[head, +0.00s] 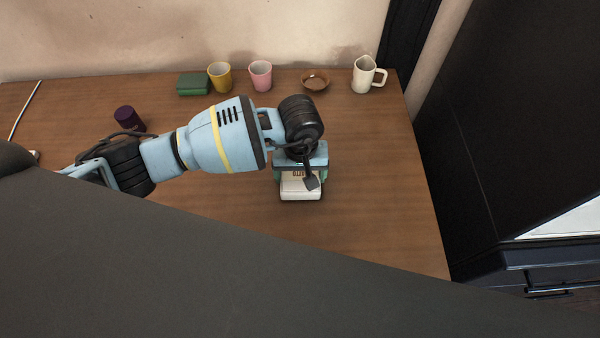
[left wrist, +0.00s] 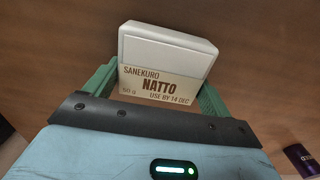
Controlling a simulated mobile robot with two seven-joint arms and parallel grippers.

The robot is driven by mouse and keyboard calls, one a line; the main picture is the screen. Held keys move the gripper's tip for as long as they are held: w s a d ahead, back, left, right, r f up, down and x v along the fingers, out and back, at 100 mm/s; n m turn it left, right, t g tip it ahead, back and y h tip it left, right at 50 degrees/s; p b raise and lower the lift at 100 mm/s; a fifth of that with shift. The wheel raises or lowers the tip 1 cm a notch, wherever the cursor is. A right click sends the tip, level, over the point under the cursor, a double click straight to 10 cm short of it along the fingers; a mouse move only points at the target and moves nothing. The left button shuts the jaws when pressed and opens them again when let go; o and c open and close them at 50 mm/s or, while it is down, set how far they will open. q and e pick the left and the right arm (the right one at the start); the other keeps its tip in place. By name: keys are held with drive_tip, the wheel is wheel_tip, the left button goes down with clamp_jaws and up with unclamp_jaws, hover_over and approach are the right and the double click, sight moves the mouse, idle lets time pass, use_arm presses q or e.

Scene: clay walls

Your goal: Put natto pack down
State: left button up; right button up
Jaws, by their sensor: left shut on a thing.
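The natto pack (head: 301,190) is a small white box with a cream label reading "SANEKURO NATTO". It also shows in the left wrist view (left wrist: 165,60), between two green fingers. My left gripper (head: 300,178) points down over the wooden table and is shut on the pack, one finger on each side. The pack is at or just above the tabletop; I cannot tell if it touches. My right gripper is not in view.
A dark purple cylinder (head: 128,119) is at left. The table around the pack is clear.

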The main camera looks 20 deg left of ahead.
sight(300, 174)
use_arm(q)
drive_tip(key=shift+f, duration=0.2)
drive_tip(key=shift+f, duration=0.15)
drive_tip(key=o, duration=0.9)
wheel_tip(300, 174, up, 12)
drive_tip(key=shift+r, duration=0.2)
